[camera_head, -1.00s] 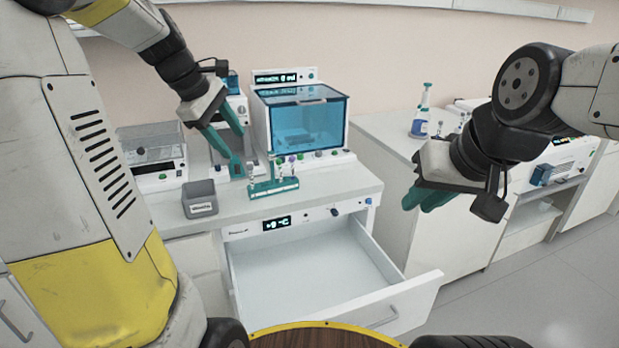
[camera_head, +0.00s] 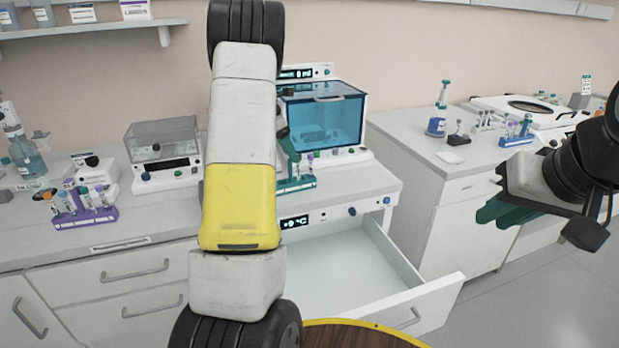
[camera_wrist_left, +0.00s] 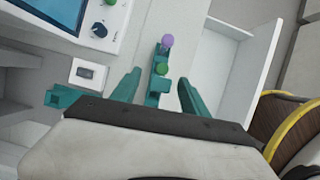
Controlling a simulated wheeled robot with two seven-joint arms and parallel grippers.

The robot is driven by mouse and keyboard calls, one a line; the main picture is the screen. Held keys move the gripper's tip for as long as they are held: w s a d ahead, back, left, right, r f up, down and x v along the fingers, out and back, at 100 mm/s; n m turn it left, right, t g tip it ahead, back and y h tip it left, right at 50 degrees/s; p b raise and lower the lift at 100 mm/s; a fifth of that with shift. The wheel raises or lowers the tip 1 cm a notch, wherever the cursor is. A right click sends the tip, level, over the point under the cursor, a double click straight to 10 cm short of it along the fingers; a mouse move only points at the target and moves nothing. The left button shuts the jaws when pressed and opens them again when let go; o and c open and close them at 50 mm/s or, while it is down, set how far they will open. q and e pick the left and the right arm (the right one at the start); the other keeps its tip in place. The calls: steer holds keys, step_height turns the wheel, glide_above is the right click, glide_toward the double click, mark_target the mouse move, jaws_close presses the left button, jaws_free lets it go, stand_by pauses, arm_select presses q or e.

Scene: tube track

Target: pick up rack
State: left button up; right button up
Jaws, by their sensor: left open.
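A teal rack (camera_head: 300,184) with a few capped tubes stands on the counter in front of the blue-lidded machine, partly hidden behind my left arm in the head view. In the left wrist view the rack (camera_wrist_left: 153,98) lies between the two teal fingers of my left gripper (camera_wrist_left: 159,86), with a purple and a green cap on top. The left gripper is open, with gaps on both sides of the rack. In the head view only a teal part of this gripper shows beside my arm. My right gripper (camera_head: 490,211) hangs away at the right; its finger gap is unclear.
An open white drawer (camera_head: 440,292) juts out below the counter. A blue-lidded machine (camera_head: 328,118) stands behind the rack. A purple rack (camera_head: 84,217) with tubes is on the left counter; a blue rack (camera_head: 516,139) is on the right counter. A clear-lidded device (camera_head: 163,140) stands left.

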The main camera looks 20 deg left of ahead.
mark_target(294, 180)
arm_select(q)
steer(key=x, duration=0.3)
steer(key=shift+d+f, duration=0.1)
steer(key=shift+f, duration=0.2)
jaws_close()
steer(key=shift+r, duration=0.2)
